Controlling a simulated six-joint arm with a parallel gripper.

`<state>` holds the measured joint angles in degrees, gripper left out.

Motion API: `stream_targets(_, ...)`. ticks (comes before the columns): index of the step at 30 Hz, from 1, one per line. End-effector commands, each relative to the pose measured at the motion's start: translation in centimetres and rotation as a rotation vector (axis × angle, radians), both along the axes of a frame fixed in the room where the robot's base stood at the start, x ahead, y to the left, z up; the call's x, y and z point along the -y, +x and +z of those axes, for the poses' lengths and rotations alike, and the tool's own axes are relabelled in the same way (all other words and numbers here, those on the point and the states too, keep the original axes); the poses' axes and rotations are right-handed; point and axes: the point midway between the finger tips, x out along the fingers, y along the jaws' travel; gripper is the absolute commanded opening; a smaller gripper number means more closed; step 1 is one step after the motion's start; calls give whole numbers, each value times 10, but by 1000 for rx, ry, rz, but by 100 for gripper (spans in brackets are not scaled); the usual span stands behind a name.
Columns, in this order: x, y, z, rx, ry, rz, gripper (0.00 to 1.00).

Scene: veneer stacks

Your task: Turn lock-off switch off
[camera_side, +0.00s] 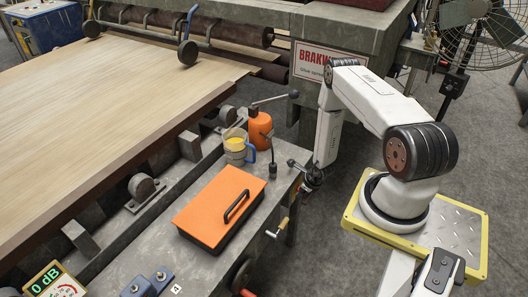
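My gripper (312,179) is a small dark shape at the lower end of my white arm, beside the right edge of the grey bench. It is too small to tell whether its fingers are open or shut.
On the bench (200,258) lie an orange lid with a black handle (217,203), a mug (237,148) and an orange oil can (260,130). The floor (325,250) between bench and my base is clear.

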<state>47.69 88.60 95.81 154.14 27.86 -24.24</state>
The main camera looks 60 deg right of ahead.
Motion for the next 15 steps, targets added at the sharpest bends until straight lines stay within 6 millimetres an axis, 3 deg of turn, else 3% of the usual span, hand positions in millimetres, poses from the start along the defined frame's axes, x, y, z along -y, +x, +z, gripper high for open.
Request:
stream_targets(1, 0, 0, 0, -1, 0, -1, 85)
stream_targets(2, 0, 0, 0, -1, 0, -1, 92)
stream_targets(15, 0, -3, 1, -3, 3, -6, 92)
